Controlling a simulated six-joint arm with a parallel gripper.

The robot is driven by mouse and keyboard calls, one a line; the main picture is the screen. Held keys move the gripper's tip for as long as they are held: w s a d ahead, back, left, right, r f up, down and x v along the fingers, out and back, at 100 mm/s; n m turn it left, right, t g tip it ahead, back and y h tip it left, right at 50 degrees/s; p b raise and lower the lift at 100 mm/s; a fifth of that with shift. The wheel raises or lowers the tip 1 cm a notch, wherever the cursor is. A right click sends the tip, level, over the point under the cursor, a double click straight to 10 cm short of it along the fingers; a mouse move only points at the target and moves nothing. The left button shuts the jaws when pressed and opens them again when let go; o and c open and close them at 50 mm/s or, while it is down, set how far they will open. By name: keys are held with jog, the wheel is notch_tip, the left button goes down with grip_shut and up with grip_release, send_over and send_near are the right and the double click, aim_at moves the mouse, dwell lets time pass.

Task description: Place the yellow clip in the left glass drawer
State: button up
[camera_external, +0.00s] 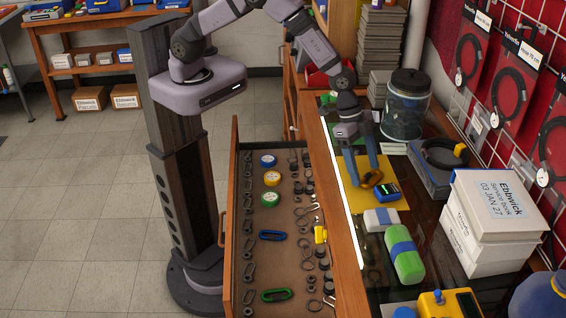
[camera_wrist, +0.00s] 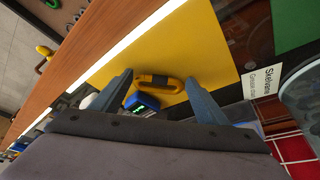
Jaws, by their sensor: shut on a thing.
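The yellow clip (camera_external: 372,179), an amber-yellow oblong loop with a dark part, is at the yellow mat (camera_external: 390,214) on the glass-topped counter. My gripper (camera_external: 364,180) points down with its blue-grey fingers at the clip. In the wrist view, the clip (camera_wrist: 158,84) spans between the two fingertips (camera_wrist: 159,79), shut on its ends. I cannot tell whether it is lifted off the mat. The wooden drawer (camera_external: 229,235) is pulled out to the left of the counter. It holds rows of dark hardware, a blue clip (camera_external: 272,235) and a green clip (camera_external: 277,295).
A blue device (camera_external: 387,192) sits close beside the clip. A glass jar (camera_external: 406,105) and white boxes (camera_external: 493,215) stand to the right. The counter edge lies between mat and drawer.

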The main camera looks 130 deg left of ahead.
notch_tip(320, 180, up, 10)
jog(key=r+b, duration=0.1)
jog(key=b, duration=0.2)
notch_tip(320, 180, up, 4)
jog(key=n+g+y+b, duration=0.3)
jog(key=n+g+b, duration=0.45)
jog(key=n, duration=1.85)
send_over(280, 252)
jog(key=w+d, duration=0.1)
jog(key=shift+n, duration=0.3)
jog(key=shift+w+d+f+b, duration=0.1)
jog(key=shift+f+b, duration=1.55)
jog(key=shift+f, duration=7.75)
jog(key=shift+d+f+b, duration=0.1)
jog(key=shift+f+b, duration=1.5)
jog(key=shift+f, duration=7.8)
jog(key=shift+f, duration=0.15)
